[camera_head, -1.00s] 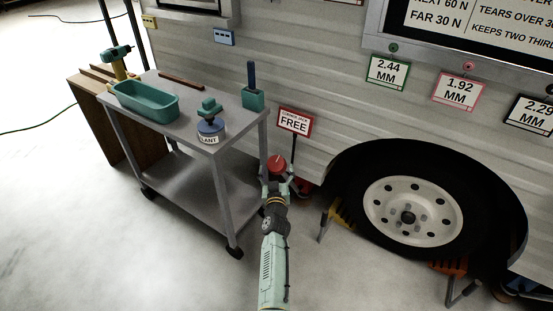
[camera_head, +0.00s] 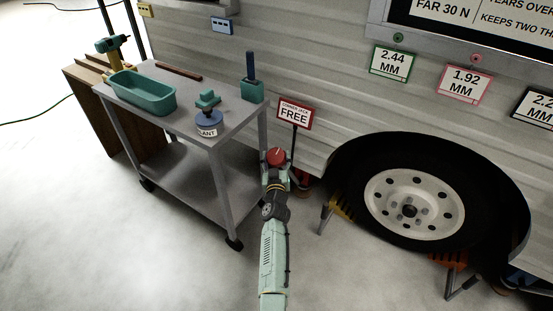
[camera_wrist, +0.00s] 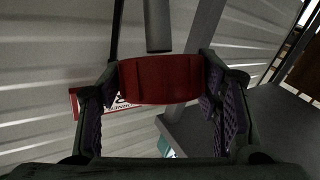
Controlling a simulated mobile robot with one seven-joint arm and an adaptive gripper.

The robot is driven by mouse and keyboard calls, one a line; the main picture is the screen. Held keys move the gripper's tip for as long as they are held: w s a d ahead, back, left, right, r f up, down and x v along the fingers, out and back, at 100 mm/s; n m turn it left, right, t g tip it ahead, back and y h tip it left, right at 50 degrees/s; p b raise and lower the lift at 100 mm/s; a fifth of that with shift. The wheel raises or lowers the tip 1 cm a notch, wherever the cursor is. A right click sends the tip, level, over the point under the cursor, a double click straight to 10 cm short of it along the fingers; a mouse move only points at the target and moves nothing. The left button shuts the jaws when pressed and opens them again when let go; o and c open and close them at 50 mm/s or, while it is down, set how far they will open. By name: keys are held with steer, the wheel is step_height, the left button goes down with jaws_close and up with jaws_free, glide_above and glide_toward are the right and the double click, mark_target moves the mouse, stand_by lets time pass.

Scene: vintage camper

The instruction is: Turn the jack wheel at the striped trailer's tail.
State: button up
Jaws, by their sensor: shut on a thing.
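The red jack wheel (camera_head: 276,156) stands low beside the trailer's side, to the right of the cart, with a thin pale mark on its top. My gripper (camera_head: 275,166) is shut on the wheel's rim. In the wrist view the red wheel (camera_wrist: 160,80) fills the space between my two purple-padded fingers (camera_wrist: 162,98). A grey post meets the wheel there. The wheel's lower side and most of the jack are hidden by my gripper in the head view. The trailer (camera_head: 320,60) has ribbed, pale metal siding.
A red-framed sign reading FREE (camera_head: 294,113) stands just behind the wheel. The trailer tyre (camera_head: 372,226) and a yellow stand (camera_head: 335,212) are to the right.

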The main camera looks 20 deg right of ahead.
steer(key=c, duration=0.5)
steer(key=shift+a, duration=0.1)
